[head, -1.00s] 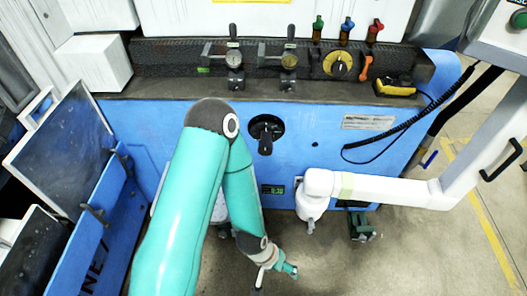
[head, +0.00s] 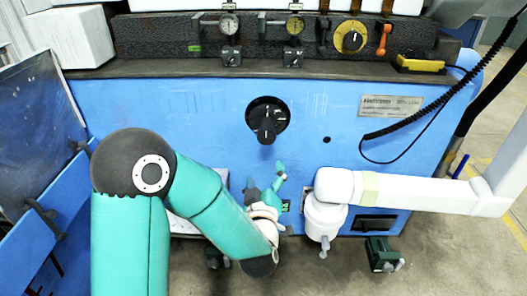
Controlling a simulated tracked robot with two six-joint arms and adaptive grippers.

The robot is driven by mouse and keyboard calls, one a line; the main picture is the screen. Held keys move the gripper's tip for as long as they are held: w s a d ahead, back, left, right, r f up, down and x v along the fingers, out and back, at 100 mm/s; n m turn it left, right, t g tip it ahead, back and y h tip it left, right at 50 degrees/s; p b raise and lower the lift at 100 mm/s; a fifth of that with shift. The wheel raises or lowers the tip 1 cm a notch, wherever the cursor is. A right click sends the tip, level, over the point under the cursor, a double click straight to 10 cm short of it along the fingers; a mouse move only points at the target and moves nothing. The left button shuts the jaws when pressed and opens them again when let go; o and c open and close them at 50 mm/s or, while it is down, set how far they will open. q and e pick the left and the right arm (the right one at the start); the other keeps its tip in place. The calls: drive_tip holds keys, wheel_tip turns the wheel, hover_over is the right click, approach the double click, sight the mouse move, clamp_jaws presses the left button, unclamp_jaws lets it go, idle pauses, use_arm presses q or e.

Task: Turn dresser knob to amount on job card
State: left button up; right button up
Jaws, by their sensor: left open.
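A round black knob (head: 267,122) with a pointer grip and pale scale marks sits on the blue machine front, in the middle of the head view. A yellow dial (head: 351,38) with a dark centre is on the dark rail above; I cannot tell by label which is the dresser knob. My left gripper (head: 265,176) is open and empty, below the black knob and apart from it, fingers pointing up. I cannot make out a job card. My right gripper is not in view.
Two gauges (head: 229,26) (head: 294,27) stand on the rail. A white jointed arm (head: 410,192) crosses the panel's lower right. A nameplate (head: 391,104) and black coiled cable (head: 425,117) are at right. Blue panel around the knob is clear.

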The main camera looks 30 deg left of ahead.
sight(266, 139)
use_arm(q)
drive_tip(key=x, duration=1.7)
drive_tip(key=shift+s+a+r, duration=0.15)
drive_tip(key=shift+r, duration=0.1)
